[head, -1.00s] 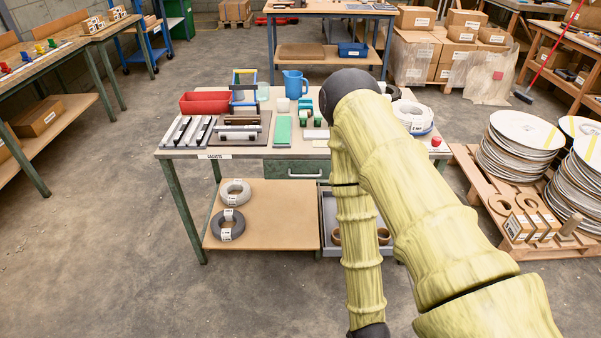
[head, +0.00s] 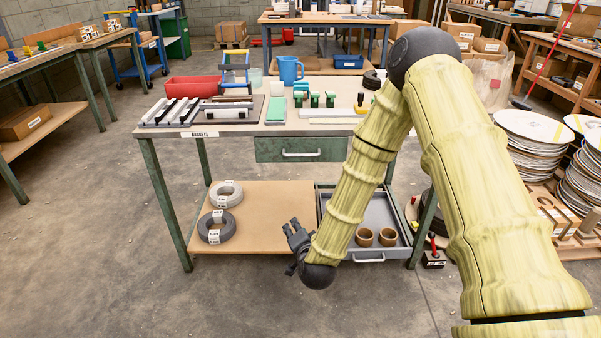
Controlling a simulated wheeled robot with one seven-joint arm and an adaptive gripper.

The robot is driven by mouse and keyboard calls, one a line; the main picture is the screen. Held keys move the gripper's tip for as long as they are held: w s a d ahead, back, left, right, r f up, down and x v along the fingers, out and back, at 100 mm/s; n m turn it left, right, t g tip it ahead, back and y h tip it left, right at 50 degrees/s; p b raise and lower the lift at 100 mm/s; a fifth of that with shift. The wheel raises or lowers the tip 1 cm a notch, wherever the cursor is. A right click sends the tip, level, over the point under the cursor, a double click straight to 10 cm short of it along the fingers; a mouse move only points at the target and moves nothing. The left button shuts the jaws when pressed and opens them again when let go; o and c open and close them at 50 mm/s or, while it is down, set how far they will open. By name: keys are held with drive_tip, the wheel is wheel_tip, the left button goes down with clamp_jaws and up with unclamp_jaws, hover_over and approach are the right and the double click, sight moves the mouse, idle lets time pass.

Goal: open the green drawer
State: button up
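The green drawer (head: 275,149) sits under the front edge of the workbench, with a pale bar handle (head: 302,154) across its front. The drawer front looks flush under the tabletop, so it appears closed. My gripper (head: 291,226) is below and in front of the drawer, near the lower shelf in the picture, apart from the handle. Its dark fingers point up and left; they are small, and I cannot tell how far apart they are. My arm covers the area just right of the drawer.
The lower shelf (head: 262,205) holds cable rings. A grey tray (head: 375,215) with two brown rings is beside my forearm. The floor in front is clear.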

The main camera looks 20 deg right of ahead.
drive_tip(key=w+d+r+m+t+h+b, duration=0.2)
drive_tip(key=w+r+m+t+b, duration=0.15)
drive_tip(key=w+b, duration=0.3)
drive_tip(key=m+t+h+b, duration=0.2)
drive_tip(key=m+h+b, duration=0.1)
drive_tip(key=m+b, duration=0.15)
approach(301, 155)
drive_tip(key=shift+m, duration=0.4)
drive_tip(key=b+x, duration=0.1)
drive_tip(key=x, duration=0.4)
drive_tip(key=b+x, duration=0.1)
drive_tip(key=x, duration=0.4)
drive_tip(key=shift+w+f, duration=0.2)
drive_tip(key=shift+w, duration=0.05)
clamp_jaws()
